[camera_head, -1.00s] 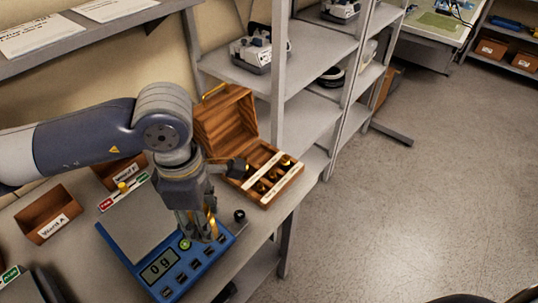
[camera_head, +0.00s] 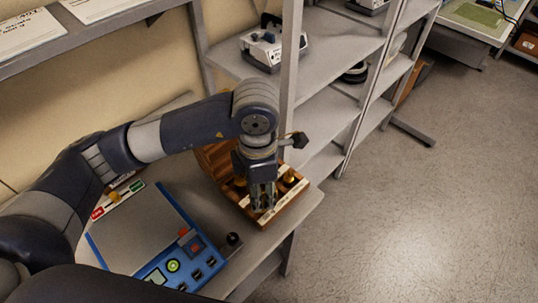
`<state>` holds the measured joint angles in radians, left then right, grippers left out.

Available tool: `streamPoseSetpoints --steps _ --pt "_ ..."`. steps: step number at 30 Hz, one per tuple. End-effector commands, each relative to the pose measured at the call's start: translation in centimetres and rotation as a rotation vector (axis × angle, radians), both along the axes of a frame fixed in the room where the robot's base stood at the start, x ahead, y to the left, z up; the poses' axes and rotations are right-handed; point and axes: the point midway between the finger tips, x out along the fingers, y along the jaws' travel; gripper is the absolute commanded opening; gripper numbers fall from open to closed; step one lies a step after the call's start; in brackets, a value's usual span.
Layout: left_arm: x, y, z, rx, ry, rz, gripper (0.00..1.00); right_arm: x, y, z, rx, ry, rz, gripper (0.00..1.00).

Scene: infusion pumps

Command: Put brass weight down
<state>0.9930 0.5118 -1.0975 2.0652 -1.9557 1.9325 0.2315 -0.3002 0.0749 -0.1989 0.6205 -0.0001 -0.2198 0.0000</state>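The open wooden weight box (camera_head: 291,204) stands at the right end of the bench, its raised lid partly behind my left arm. My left gripper (camera_head: 262,204) points down over the box's compartments, near its front edge. Its fingers look close together, but whether a brass weight is between them is too small to tell. A brass weight (camera_head: 290,176) sits in the box to the right of the gripper. Another brass piece (camera_head: 240,182) shows just left of it. My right gripper is not in view.
The blue scale (camera_head: 202,262) with a bare grey plate (camera_head: 150,228) is left of the box. A small black knob-like object (camera_head: 234,239) lies between them. A shelf post (camera_head: 291,70) rises behind the box. The floor at right is clear.

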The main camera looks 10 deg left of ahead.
Motion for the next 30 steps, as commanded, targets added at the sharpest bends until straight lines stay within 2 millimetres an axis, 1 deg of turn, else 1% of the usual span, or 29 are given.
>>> streamPoseSetpoints --steps 1,6,12,18,21,24,28,30 --pt "1.2 0.1 0.4 -0.001 0.0 0.005 0.0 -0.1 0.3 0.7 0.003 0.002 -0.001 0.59" --pt "4.5 0.6 0.1 -0.002 -0.002 0.003 0.0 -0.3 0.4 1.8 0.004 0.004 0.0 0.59" --pt "8.1 1.1 -0.2 -0.001 -0.002 0.002 0.0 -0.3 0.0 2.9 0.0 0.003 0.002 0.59" --pt "11.1 1.5 -0.5 -0.003 -0.003 0.0 0.0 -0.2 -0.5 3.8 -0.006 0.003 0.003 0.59" --pt "12.1 1.6 -0.7 -0.004 -0.003 -0.002 0.0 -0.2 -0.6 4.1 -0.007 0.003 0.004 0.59" --pt "12.6 1.7 -0.8 -0.003 -0.004 -0.003 0.0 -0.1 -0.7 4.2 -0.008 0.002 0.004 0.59" --pt "12.8 1.8 -1.1 -0.003 -0.003 -0.004 0.0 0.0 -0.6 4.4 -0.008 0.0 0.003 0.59" --pt "12.8 1.8 -1.5 -0.004 -0.001 -0.003 0.0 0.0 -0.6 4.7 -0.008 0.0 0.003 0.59"
